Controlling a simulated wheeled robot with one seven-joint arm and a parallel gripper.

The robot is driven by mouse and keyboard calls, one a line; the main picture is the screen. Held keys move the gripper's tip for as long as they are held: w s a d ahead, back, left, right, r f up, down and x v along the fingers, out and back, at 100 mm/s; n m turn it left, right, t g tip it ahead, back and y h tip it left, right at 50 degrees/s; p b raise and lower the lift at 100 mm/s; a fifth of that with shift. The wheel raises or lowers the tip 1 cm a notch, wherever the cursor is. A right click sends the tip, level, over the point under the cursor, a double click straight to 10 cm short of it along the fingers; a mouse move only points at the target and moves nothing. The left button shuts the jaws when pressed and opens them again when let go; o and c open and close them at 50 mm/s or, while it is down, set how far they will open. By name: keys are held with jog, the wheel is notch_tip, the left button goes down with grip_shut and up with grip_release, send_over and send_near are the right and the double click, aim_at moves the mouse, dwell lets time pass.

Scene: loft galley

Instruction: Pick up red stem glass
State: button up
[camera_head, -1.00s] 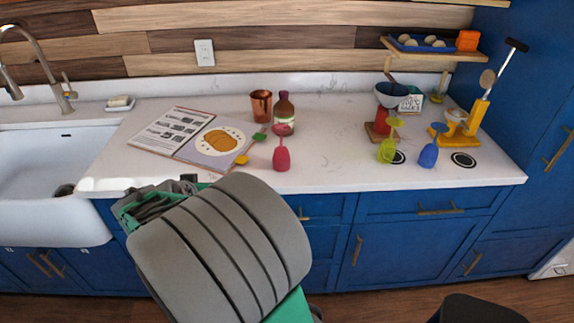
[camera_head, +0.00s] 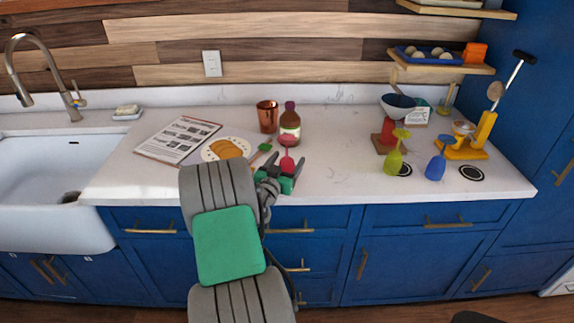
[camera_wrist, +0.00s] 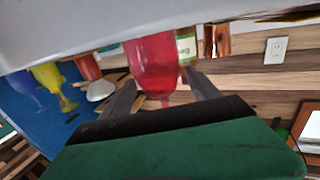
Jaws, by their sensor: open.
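The red stem glass (camera_head: 287,157) stands upside down on the white counter near its front edge, just in front of a bottle. My gripper (camera_head: 281,171) is at the glass, with its fingers apart on either side of the glass's lower part. In the wrist view, which is upside down, the red glass (camera_wrist: 153,66) sits between the two open fingers (camera_wrist: 163,92). I cannot tell whether either finger touches it. In the head view my gripper hides the lower part of the glass.
Behind the glass stand a bottle (camera_head: 290,124) and a copper cup (camera_head: 267,117). A green glass (camera_head: 394,158) and a blue glass (camera_head: 437,163) stand to the right. The counter between is clear.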

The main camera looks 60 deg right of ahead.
grip_shut()
dwell(0.7)
